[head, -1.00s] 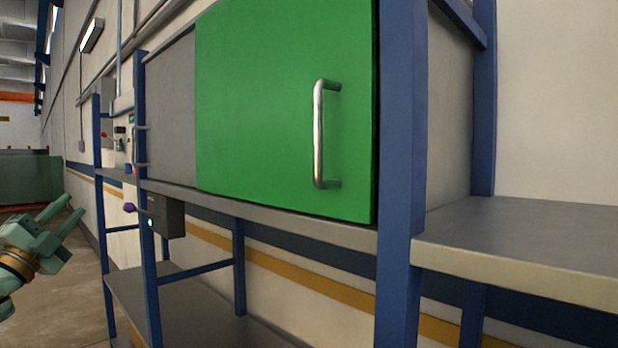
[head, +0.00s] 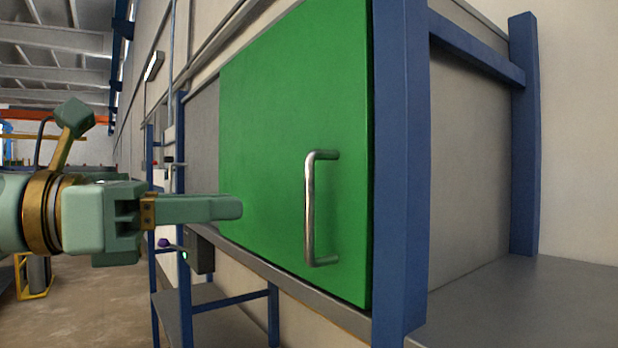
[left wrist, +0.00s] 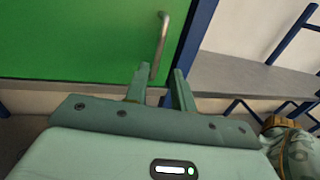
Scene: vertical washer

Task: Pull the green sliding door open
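The green sliding door (head: 270,150) fills the middle of the head view and also shows in the left wrist view (left wrist: 75,35). Its upright metal bar handle (head: 310,205) is near the door's right edge; it also shows in the left wrist view (left wrist: 161,45). My left gripper (head: 238,208) is left of the handle in the head view, apart from it.
A blue post (head: 400,170) stands just right of the door. A grey shelf (head: 520,300) extends to the right. A grey panel (head: 204,125) is left of the door. A dark control box (head: 200,252) hangs below. Open floor lies at lower left.

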